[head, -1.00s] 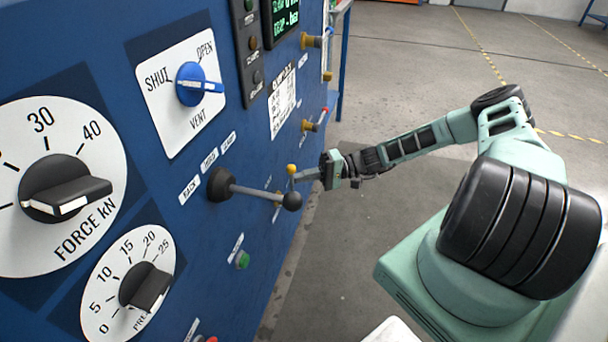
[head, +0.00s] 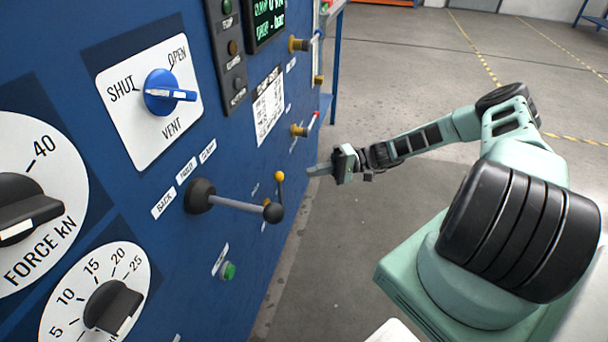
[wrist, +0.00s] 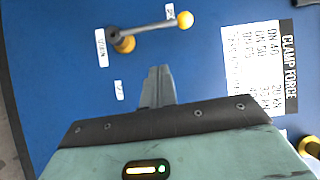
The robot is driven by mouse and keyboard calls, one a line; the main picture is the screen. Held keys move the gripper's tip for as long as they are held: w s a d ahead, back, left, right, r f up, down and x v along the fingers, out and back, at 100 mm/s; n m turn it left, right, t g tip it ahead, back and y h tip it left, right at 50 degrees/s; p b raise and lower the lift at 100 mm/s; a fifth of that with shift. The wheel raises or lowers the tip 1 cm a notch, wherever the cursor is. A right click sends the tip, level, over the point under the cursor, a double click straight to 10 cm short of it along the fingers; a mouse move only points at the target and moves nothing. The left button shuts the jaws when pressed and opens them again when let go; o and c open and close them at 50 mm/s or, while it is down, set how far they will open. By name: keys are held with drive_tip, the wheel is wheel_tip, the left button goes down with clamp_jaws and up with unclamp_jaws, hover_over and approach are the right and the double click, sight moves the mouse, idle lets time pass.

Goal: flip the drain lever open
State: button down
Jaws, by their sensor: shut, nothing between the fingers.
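The drain lever is a thin grey arm with a yellow ball knob (head: 279,176) on the blue panel. In the wrist view its brass hub (wrist: 124,43) sits beside a label reading DRAIN (wrist: 101,48). The lever arm (wrist: 150,28) runs from the hub to the knob at the upper right, close to a small label (wrist: 170,14). Another small label (wrist: 119,90) lies below the hub; I cannot read either surely. My gripper (head: 312,170) is shut and empty, right of the knob and apart from it. Its fingertips (wrist: 158,72) show below the lever in the wrist view.
A black-knobbed lever (head: 238,205) sticks out from the panel left of the drain lever. A blue selector (head: 168,94), a green button (head: 229,270) and brass fittings (head: 300,130) are also on the panel.

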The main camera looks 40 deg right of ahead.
drive_tip(key=v, duration=0.5)
drive_tip(key=shift+f, duration=0.1)
idle(0.5)
